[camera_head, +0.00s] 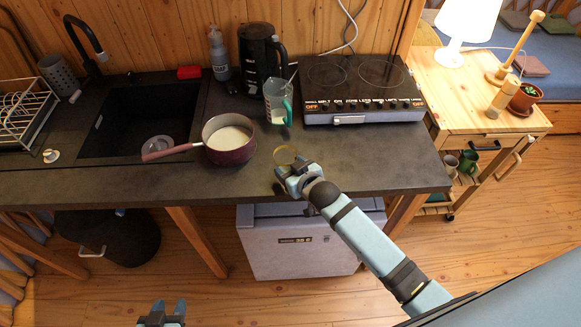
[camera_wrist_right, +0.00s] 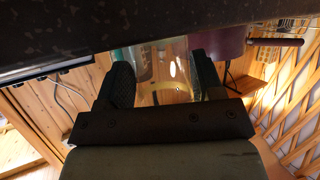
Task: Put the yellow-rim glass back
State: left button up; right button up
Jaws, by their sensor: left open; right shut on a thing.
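The yellow-rim glass (camera_head: 285,155) is clear and hard to make out, at the front edge of the dark counter in the head view. My right gripper (camera_head: 292,172) is shut on it. In the right wrist view, the glass (camera_wrist_right: 168,72) shows between the two dark fingers of that gripper (camera_wrist_right: 161,68), with its yellow rim visible. The glass is close to the countertop; I cannot tell whether it touches. My left gripper (camera_head: 162,314) is open and empty at the bottom edge of the head view, away from the counter.
A red pot (camera_head: 231,149) with white contents stands left of the glass. A measuring jug (camera_head: 277,105), a black kettle (camera_head: 262,62) and a cooktop (camera_head: 361,88) are behind. The sink (camera_head: 140,120) is at left. The counter (camera_head: 370,160) right of the gripper is clear.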

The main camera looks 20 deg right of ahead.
jog(key=shift+f, duration=0.15)
jog(key=o, duration=1)
jog(key=shift+s+r, duration=0.15)
jog(key=shift+r, duration=0.1)
jog(key=b+v, duration=0.1)
jog(key=v, duration=1)
jog(key=s+f, duration=0.3)
jog(key=s, duration=0.1)
jog(key=s+f+g, duration=0.1)
jog(key=s+f, duration=0.3)
jog(key=s, duration=0.1)
jog(key=s+f+g, duration=0.1)
jog(key=s+f, duration=0.2)
jog(key=s, duration=0.2)
jog(key=shift+s+a+f, duration=0.15)
jog(key=shift+s+f, duration=0.1)
jog(key=shift+f, duration=0.15)
jog(key=shift+r, duration=0.1)
